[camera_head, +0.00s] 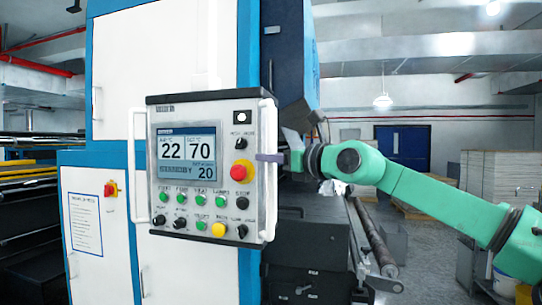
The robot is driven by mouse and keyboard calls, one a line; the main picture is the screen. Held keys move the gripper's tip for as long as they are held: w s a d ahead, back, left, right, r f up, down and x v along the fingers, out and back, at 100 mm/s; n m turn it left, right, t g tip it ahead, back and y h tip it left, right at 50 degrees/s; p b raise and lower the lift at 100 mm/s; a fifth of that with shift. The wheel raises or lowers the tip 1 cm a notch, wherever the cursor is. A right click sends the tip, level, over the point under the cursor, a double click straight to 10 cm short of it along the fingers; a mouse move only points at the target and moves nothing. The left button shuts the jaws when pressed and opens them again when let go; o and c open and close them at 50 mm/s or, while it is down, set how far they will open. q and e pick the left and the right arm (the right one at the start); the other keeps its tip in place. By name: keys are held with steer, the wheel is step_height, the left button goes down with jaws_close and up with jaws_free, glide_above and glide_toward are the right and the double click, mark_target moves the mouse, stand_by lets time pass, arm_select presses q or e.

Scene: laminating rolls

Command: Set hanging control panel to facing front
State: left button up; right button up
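The hanging control panel (208,108) is a grey box with a screen, several buttons and a white handle on each side. Its screen side faces my head camera, turned slightly. My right gripper (269,157) reaches in from the right at the panel's right handle (267,200). A grey finger crosses in front of that handle and appears to touch it. The other finger is hidden, so its grip on the handle is unclear. The left handle (138,165) is free. My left gripper is not in view.
A tall white and blue machine cabinet (110,60) stands behind the panel. Dark machinery with rollers (375,245) lies below my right arm. Dark rails (30,190) are at the left. Pallets and a blue door (403,143) are far back right. Grey floor shows at right.

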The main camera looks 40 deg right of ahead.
jaws_close()
stand_by(1.2)
